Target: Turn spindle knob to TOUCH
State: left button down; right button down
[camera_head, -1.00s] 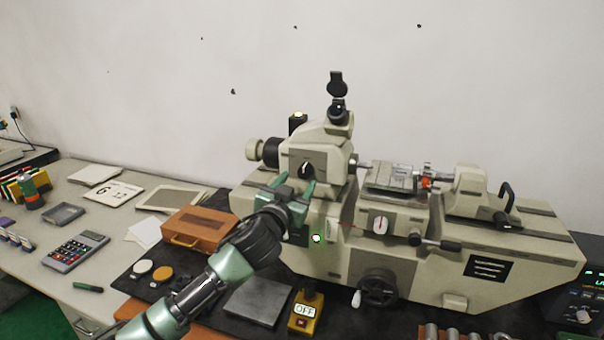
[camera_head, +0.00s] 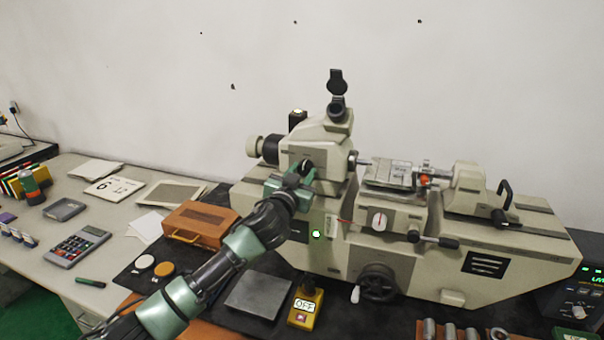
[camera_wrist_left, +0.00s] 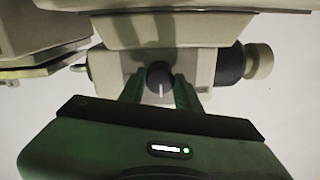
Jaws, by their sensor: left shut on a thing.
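The spindle knob (camera_head: 306,167) is a black knob with a pale pointer line on the front of the beige measuring machine's headstock (camera_head: 326,141). My left gripper (camera_head: 294,173) is at the headstock front, shut on the knob with its green fingers on either side of it. In the left wrist view the knob (camera_wrist_left: 159,76) sits between the two fingertips, its white line running along the view's up-down direction. No TOUCH lettering can be read in either view. My right gripper is not in view.
Below the headstock are a green light (camera_head: 316,233), a handwheel (camera_head: 377,283) and a yellow OFF box (camera_head: 305,306). An orange-brown wooden case (camera_head: 197,224) stands to the left. A calculator (camera_head: 77,246) and papers lie on the left table.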

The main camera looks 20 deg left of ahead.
pick_arm(q)
jog(key=shift+m, duration=0.3)
jog(key=m, duration=0.3)
jog(key=shift+m, duration=0.4)
jog(key=m+p, duration=0.1)
jog(key=m, duration=0.3)
jog(key=shift+m, duration=0.3)
jog(key=m+p, duration=0.1)
jog(key=m, duration=0.3)
jog(key=shift+m+p, duration=0.35)
jog(key=shift+m, duration=0.05)
jog(key=shift+f+m+h+p, duration=0.1)
jog(key=shift+m+h+p, duration=0.4)
jog(key=shift+m, duration=1.8)
jog(key=c, duration=1)
grip_release()
